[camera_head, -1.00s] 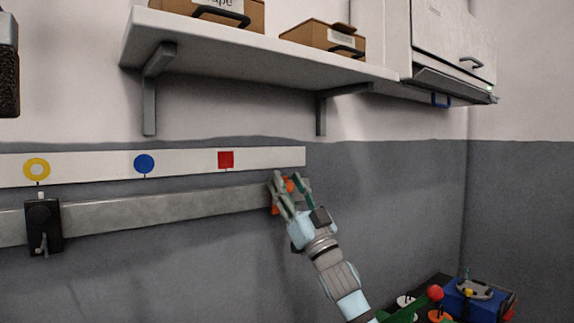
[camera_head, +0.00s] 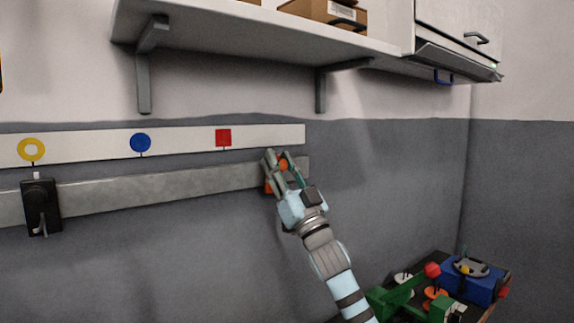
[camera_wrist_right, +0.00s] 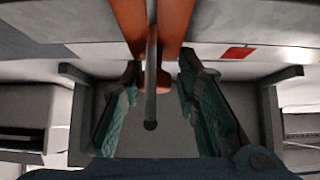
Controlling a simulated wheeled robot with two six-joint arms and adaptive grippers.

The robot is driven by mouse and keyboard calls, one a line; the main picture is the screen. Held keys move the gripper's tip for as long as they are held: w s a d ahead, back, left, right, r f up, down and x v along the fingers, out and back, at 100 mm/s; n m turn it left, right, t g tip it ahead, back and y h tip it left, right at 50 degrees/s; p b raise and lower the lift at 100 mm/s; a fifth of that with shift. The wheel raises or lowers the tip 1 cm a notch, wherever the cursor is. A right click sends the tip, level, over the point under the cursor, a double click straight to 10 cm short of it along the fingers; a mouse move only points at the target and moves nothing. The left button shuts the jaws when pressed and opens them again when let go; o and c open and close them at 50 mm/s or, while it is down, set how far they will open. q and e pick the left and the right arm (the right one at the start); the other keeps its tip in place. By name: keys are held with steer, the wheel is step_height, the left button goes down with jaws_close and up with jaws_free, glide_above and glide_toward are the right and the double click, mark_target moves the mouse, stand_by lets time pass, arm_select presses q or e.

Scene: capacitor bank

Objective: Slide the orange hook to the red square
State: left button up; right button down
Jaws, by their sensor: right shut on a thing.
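The orange hook (camera_head: 268,187) sits on the grey rail (camera_head: 165,184) near its right end, mostly hidden behind my right gripper (camera_head: 278,163). In the right wrist view the orange hook (camera_wrist_right: 176,22) has a grey peg that stands between the two teal-lined fingers (camera_wrist_right: 158,100). My right gripper is shut on the hook. The red square (camera_head: 223,138) is on the white strip (camera_head: 90,146) above the rail, to the left of the hook. It also shows in the right wrist view (camera_wrist_right: 237,53). My left gripper is not in view.
A black hook (camera_head: 41,207) sits on the rail at the far left, below a yellow ring mark (camera_head: 31,150). A blue disc mark (camera_head: 140,142) lies between. A shelf (camera_head: 250,32) juts out above. The rail between the hooks is clear.

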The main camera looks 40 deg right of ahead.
steer(key=a+p, duration=0.2)
steer(key=a, duration=0.8)
steer(key=shift+a, duration=0.15)
steer(key=c, duration=1.4)
jaws_free()
steer(key=v, duration=1.2)
steer(key=shift+w+a, duration=0.1)
